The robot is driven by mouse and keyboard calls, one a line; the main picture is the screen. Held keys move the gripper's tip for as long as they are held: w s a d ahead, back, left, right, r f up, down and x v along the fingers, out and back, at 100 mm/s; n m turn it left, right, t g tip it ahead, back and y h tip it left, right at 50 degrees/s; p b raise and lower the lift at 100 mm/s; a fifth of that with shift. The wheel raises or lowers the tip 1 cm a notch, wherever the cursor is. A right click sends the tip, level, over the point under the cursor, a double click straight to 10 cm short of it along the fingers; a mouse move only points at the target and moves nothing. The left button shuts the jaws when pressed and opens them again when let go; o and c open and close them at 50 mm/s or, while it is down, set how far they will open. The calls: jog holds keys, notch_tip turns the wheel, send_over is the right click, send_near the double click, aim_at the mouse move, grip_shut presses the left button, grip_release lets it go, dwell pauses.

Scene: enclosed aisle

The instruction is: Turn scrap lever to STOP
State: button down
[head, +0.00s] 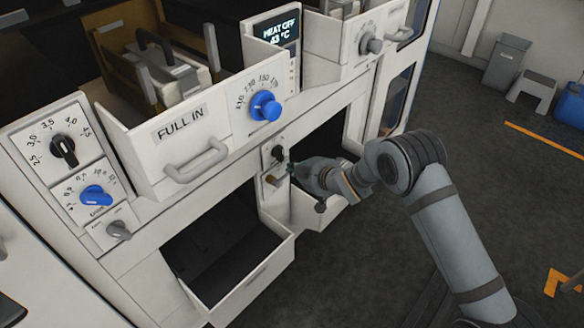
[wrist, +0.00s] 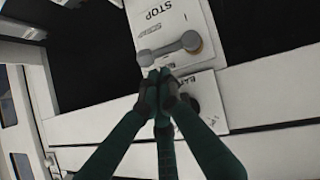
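The scrap lever (wrist: 170,50) is a grey bar on a white plate (wrist: 160,18) marked STOP. In the wrist view its round hub is at the right and its rounded free end at the left, with STOP lettering above the bar. My gripper (wrist: 160,74) has its green fingertips together, just below the lever near its free end. I cannot tell whether they touch it. In the head view my gripper (head: 291,169) is at the small control panel between the two lower openings. The lever is hard to make out there.
A second plate with a dark knob (wrist: 186,98) is beside the lever, partly behind my fingers. An open bin (head: 255,282) is at lower left of the panel. The FULL IN drawer (head: 180,128) with its handle (head: 196,162) and blue dial (head: 265,106) projects above.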

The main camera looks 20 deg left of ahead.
jog(key=shift+w+a+f, duration=0.2)
jog(key=shift+a+f, duration=0.05)
jog(key=shift+a, duration=0.05)
